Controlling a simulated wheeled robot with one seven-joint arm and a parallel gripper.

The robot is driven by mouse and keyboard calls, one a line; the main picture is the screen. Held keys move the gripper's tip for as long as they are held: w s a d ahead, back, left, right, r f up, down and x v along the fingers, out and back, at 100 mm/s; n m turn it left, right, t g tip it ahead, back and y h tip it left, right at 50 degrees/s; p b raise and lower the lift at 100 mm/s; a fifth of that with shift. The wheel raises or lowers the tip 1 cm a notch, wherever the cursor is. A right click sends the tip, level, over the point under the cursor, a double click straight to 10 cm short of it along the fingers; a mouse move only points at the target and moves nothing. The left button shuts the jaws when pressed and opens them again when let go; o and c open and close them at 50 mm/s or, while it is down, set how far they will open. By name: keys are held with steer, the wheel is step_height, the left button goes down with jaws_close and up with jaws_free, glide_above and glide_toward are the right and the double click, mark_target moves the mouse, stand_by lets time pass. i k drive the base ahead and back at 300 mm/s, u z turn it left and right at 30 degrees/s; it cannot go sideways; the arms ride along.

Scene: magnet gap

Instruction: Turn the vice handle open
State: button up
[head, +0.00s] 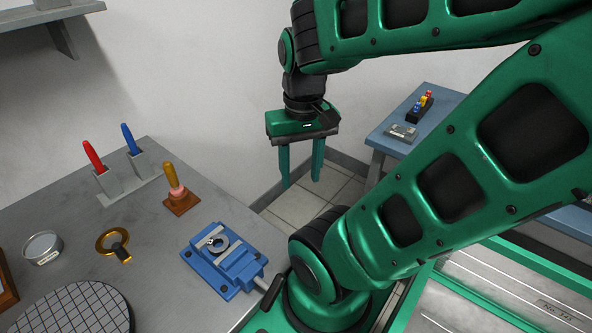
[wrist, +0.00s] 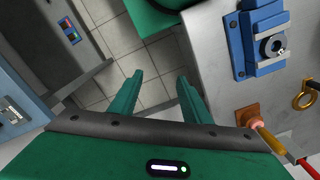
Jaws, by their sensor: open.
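The blue vice (head: 222,259) sits near the right edge of the grey bench, with a round metal ring-shaped part in its jaws. Its handle (head: 271,290) is a dark bar at the end of a pale screw, close beside my arm's base. The vice also shows at the upper right of the wrist view (wrist: 259,42); I cannot make out the handle there. My gripper (head: 301,184) is open and empty, pointing down. It hangs in the air beyond the vice, over the floor gap between the bench and a blue table. Its fingers (wrist: 157,82) are apart in the wrist view.
The bench (head: 150,240) holds red (head: 94,157) and blue (head: 131,139) handled tools in grey holders, a yellow-handled tool (head: 173,180), a gold ring (head: 113,242), a round tin (head: 43,247) and a gridded disc (head: 70,308). A blue table (head: 447,104) stands at right.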

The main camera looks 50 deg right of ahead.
mark_target(273, 290)
steer(key=u, duration=0.1)
steer(key=k, duration=1.2)
steer(key=z, duration=0.35)
steer(key=k, duration=1.25)
steer(key=z, duration=0.3)
